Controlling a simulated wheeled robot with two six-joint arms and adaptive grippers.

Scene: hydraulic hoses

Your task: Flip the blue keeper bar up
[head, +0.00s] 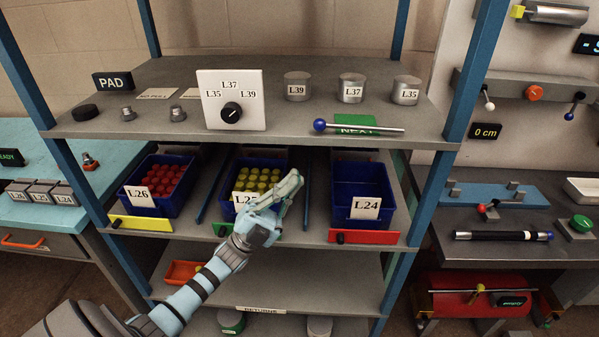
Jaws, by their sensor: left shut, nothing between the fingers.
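My left gripper (294,186) is shut and empty, in front of the right part of the middle blue bin (238,167) labelled L25. Its arm comes up from the lower left and hides part of that bin's label and front strip. Colored bars run along the shelf edge: a yellow one (132,224) below bin L26, a green one (273,238) partly hidden below L25, and a red one (385,238) below L24. None of these is plainly blue. A metal rod with a blue ball (320,126) lies across the upper shelf front. My right gripper is not in view.
Bin L26 (187,205) holds red pieces; bin L24 (375,185) looks empty. Blue rods (307,190) lie between the bins. A white dial panel (258,85) stands on the upper shelf (435,132). Blue posts (471,80) bound the rack. A bench (575,245) stands right.

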